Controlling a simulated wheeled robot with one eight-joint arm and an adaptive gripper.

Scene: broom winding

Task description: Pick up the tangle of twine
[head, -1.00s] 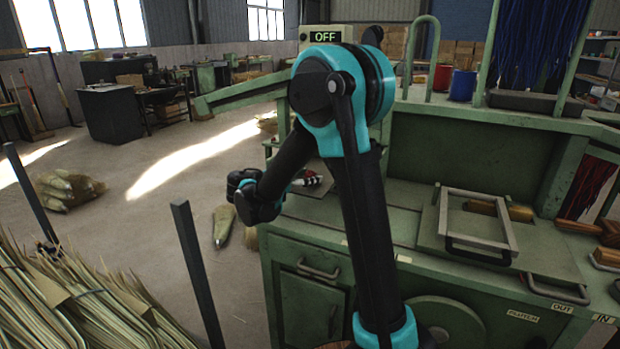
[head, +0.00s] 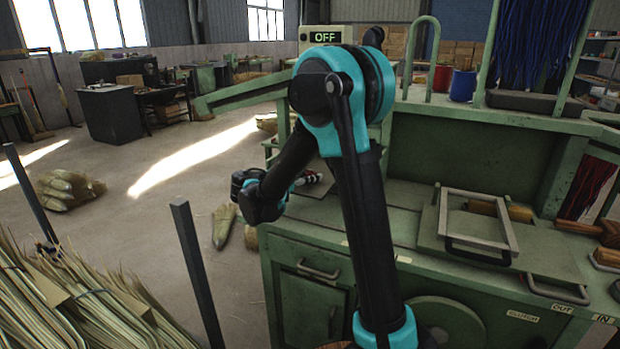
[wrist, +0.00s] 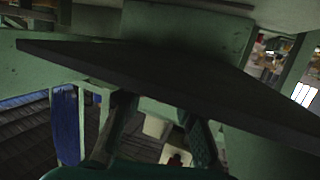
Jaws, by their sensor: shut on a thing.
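I cannot make out a tangle of twine in either view. In the wrist view the two fingers of my gripper (wrist: 158,125) show at the bottom, set apart. A dark flat board (wrist: 150,70) crosses right at their tips and hides what lies beyond. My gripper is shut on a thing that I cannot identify. In the head view my arm's end is at the left end of the green machine (head: 310,245), and my arm hides the fingers.
Blue strands (head: 540,40) hang above the machine at right; red strands (head: 588,188) hang below. A metal frame (head: 478,225) lies on the worktop. Straw bundles (head: 70,300) and a dark post (head: 197,270) stand at left. The floor beyond is mostly open.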

